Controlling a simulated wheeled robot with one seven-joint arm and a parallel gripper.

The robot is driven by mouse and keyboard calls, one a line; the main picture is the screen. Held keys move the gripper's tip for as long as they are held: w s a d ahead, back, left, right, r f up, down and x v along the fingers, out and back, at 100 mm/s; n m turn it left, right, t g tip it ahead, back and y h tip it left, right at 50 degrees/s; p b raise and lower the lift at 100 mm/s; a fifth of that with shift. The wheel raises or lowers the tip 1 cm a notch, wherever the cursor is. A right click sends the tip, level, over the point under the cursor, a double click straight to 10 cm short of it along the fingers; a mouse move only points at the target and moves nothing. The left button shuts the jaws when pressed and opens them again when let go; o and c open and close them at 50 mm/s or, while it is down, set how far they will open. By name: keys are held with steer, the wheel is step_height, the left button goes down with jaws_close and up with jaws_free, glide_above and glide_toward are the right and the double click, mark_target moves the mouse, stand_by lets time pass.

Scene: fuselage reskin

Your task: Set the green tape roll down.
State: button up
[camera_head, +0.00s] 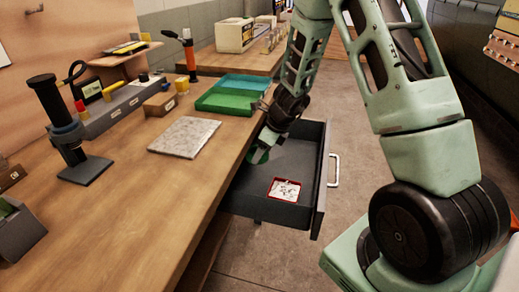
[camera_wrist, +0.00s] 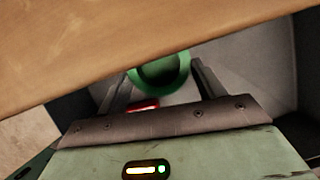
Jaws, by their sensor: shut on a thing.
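The green tape roll (camera_wrist: 184,78) is a ring between my gripper's two fingers in the wrist view. In the head view the green tape roll (camera_head: 258,156) shows small at the end of my arm, at the left side of the open drawer (camera_head: 299,150). My gripper (camera_wrist: 158,84) is shut on the roll, its fingers on either side of it. In the head view my gripper (camera_head: 262,150) is low at the drawer, close to the bench edge. I cannot tell whether the roll touches the drawer floor.
A red-rimmed tray (camera_head: 286,190) with small pieces lies in the drawer's near part. The wooden bench top (camera_head: 130,200) overhangs close beside my gripper. A green tray (camera_head: 226,104), a blue tray (camera_head: 243,86) and a grey slab (camera_head: 184,137) are on the bench. Drawer floor around the red-rimmed tray is bare.

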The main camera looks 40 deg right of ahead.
steer(key=shift+w+a+f, duration=0.3)
steer(key=shift+w+f, duration=0.2)
steer(key=shift+f, duration=0.05)
steer(key=shift+b, duration=0.3)
steer(key=shift+f+b, duration=0.6)
steer(key=shift+f, duration=0.1)
steer(key=o, duration=1.1)
steer(key=shift+r, duration=0.1)
steer(key=shift+c, duration=0.2)
steer(key=shift+r, duration=0.1)
